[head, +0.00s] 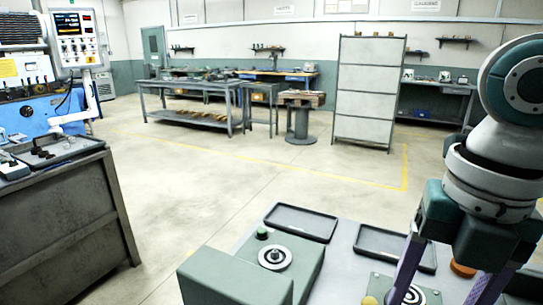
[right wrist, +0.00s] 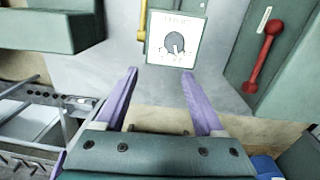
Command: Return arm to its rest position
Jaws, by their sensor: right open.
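My right arm (head: 492,170) comes down at the right of the head view. Its gripper has two purple fingers that run down to the picture's lower edge, over the grey-green machine bench. In the right wrist view my right gripper (right wrist: 160,78) has its fingers wide apart with nothing between them. A white panel with a round dial (right wrist: 174,44) lies just beyond the fingertips. My left arm and gripper are not in view.
Two dark trays (head: 300,222) (head: 380,252) lie on the bench beside a green housing with a round fixture (head: 275,257). A red lever (right wrist: 262,56) and a yellow handle (right wrist: 143,28) stand near the gripper. A cabinet (head: 65,215) stands left. Open floor (head: 230,175) lies beyond.

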